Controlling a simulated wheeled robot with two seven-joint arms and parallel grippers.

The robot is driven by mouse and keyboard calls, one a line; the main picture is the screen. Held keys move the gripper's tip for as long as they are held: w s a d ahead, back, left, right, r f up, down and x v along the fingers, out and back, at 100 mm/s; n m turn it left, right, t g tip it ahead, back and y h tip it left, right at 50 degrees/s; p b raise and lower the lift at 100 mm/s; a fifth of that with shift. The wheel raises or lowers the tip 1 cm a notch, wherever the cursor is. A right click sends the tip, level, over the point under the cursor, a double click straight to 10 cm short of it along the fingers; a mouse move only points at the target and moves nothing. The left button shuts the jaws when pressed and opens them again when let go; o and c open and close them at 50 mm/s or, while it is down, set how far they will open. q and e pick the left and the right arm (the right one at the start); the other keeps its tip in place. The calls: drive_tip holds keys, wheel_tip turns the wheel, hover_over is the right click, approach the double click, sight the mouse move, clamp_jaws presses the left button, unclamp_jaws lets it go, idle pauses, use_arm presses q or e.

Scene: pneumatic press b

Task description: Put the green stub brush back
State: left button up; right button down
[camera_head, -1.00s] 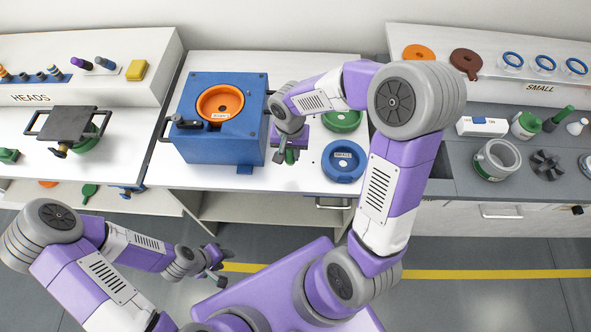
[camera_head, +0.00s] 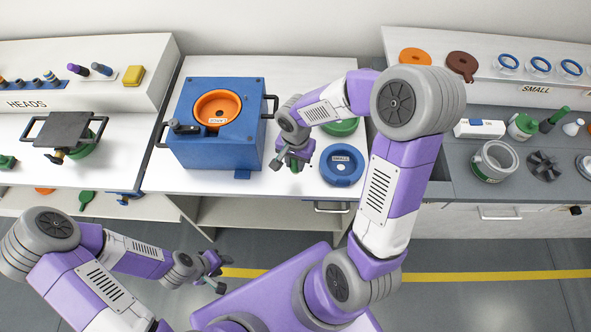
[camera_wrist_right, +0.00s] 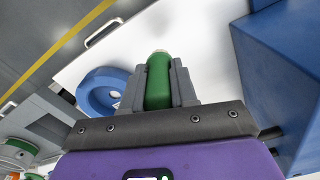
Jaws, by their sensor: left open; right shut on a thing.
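The green stub brush (camera_wrist_right: 159,82) is between the two grey fingers of my right gripper (camera_wrist_right: 160,85), which is shut on it. Its rounded, pale-tipped end points away from the wrist. In the head view my right gripper (camera_head: 294,162) is above the white table (camera_head: 240,205), between the blue press box and the blue ring; only a little green of the brush shows. My left gripper (camera_head: 218,272) is open and empty, low in front of the table and over the floor.
The blue press box (camera_head: 192,150) with an orange bowl (camera_head: 217,107) stands left of my right gripper. A blue ring (camera_head: 342,166) and a green ring (camera_head: 342,127) lie to its right. The right counter holds a grey pot (camera_head: 495,160), a black fan-shaped part (camera_head: 544,165) and bottles.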

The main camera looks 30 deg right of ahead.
sight(295, 171)
wheel_tip(295, 171, down, 4)
drive_tip(key=shift+f+b, duration=0.25)
drive_tip(key=shift+b, duration=0.35)
drive_tip(key=shift+f+b, duration=0.55)
drive_tip(key=shift+b, duration=0.2)
drive_tip(key=c, duration=0.9)
unclamp_jaws()
